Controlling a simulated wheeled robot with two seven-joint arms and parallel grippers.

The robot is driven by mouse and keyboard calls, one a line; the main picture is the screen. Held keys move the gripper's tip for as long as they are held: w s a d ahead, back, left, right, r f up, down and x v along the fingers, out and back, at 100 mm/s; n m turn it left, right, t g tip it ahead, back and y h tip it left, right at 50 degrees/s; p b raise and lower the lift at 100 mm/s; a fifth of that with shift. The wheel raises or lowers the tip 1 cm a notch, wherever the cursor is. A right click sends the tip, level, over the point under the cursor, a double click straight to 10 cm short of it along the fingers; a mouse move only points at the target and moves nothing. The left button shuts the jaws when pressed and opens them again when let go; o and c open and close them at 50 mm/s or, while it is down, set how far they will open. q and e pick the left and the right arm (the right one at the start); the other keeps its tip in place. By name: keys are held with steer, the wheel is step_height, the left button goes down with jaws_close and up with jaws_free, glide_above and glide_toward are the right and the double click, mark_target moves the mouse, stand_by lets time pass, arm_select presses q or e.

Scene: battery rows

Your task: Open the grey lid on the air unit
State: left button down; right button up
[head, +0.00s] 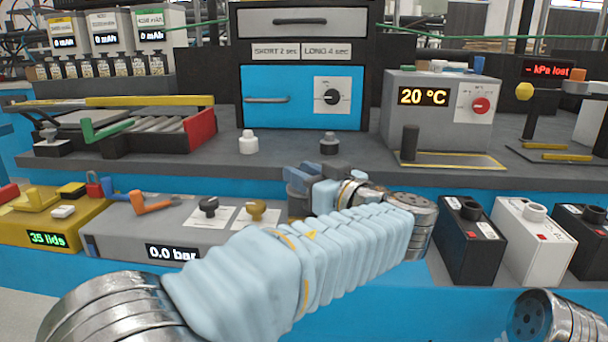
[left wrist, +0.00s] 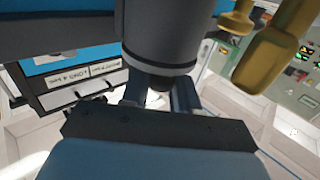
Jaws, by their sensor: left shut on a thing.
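The air unit (head: 185,235) is the long grey box at the left front, with a 0.0 bar display, a black knob and a brass knob on top. My left gripper (head: 300,180) is at its right end, shut. In the left wrist view, the fingers (left wrist: 158,94) close around the small dark end of a grey round piece (left wrist: 160,45), which looks like the grey lid. My own forearm and wrist hide most of that spot in the head view, so I cannot tell whether the lid is seated or raised. My right gripper is out of view.
Brass parts (left wrist: 275,58) stand close beside the grey piece. Black and white batteries (head: 522,238) stand to the right. Behind is a dark shelf with a blue-fronted oven (head: 295,112) and a grey 20 °C unit (head: 435,130). A yellow box (head: 42,225) is at the left.

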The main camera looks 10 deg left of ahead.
arm_select(q)
steer(key=shift+r, duration=0.1)
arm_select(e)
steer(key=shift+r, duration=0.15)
arm_select(q)
steer(key=shift+w+r+m+g+h+p, duration=0.25)
steer(key=shift+r+m+g+h+p, duration=0.25)
steer(key=shift+p, duration=0.4)
steer(key=g+p, duration=0.1)
steer(key=w+r+m+p, duration=0.1)
steer(key=p, duration=0.1)
steer(key=m+g+h+p, duration=0.1)
steer(key=p, duration=0.1)
steer(key=shift+w+r+g, duration=0.15)
steer(key=shift+w+g, duration=0.15)
steer(key=shift+w+m+g+h+p, duration=0.35)
steer(key=shift+m+p, duration=0.25)
steer(key=shift+p, duration=0.55)
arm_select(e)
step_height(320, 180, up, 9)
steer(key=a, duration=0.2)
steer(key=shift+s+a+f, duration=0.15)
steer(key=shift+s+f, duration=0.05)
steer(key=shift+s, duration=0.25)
arm_select(q)
steer(key=shift+s, duration=0.1)
